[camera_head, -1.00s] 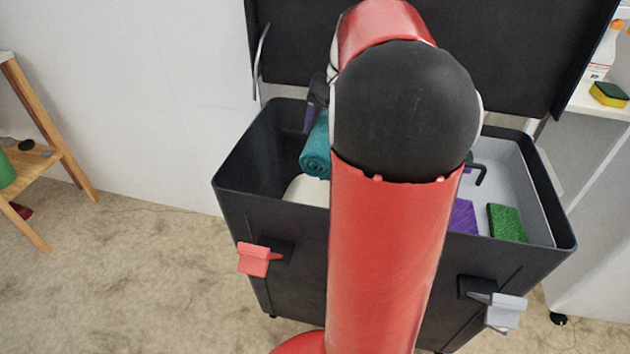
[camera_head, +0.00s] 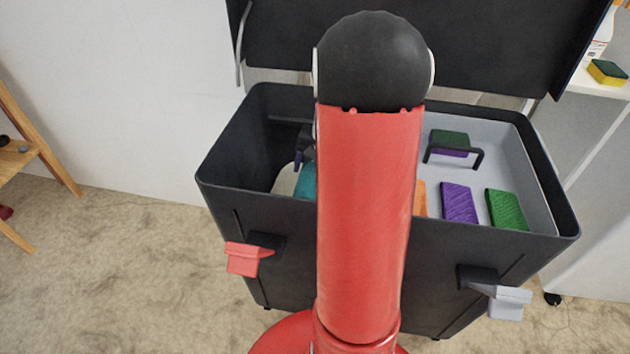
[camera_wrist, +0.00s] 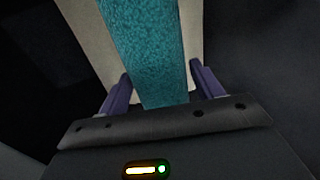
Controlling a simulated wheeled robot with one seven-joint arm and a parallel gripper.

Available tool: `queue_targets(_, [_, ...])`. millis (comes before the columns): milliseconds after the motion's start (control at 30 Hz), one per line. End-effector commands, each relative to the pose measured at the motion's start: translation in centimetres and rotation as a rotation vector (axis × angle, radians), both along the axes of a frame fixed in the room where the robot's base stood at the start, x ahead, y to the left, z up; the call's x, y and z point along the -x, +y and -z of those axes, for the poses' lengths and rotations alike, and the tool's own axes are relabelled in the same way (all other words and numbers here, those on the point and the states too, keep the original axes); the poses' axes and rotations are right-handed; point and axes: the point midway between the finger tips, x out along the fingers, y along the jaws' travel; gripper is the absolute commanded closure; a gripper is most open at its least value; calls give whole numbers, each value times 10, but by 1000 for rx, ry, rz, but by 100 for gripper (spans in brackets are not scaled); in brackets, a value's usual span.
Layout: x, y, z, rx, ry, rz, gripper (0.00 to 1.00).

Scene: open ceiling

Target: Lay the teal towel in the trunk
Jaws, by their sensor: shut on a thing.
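The teal towel (camera_head: 306,181) is inside the left part of the open black trunk (camera_head: 256,224), mostly hidden behind my arm in the head view. In the wrist view the towel (camera_wrist: 148,50) runs between the two purple fingers of my gripper (camera_wrist: 160,92) and away from it. My gripper is shut on the towel. A cream-coloured thing (camera_head: 285,180) lies beneath or beside the towel; it also shows on both sides of the towel in the wrist view (camera_wrist: 88,35). The towel's contact with the trunk floor cannot be told.
A grey tray (camera_head: 510,150) fills the trunk's right part, with purple (camera_head: 458,203) and green (camera_head: 506,209) blocks and a black handle (camera_head: 478,158). The raised lid (camera_head: 470,40) stands behind. Red (camera_head: 243,259) and grey (camera_head: 508,302) latches stick out in front. A wooden shelf (camera_head: 50,150) is at left.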

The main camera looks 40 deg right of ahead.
Motion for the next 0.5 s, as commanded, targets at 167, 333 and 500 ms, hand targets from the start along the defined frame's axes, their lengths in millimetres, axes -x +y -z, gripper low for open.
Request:
queue_targets(167, [1, 0, 22, -3, 3, 2, 59])
queue_targets(333, [1, 0, 43, -2, 2, 1, 59])
queue_targets(500, [0, 0, 45, 0, 0, 1, 59])
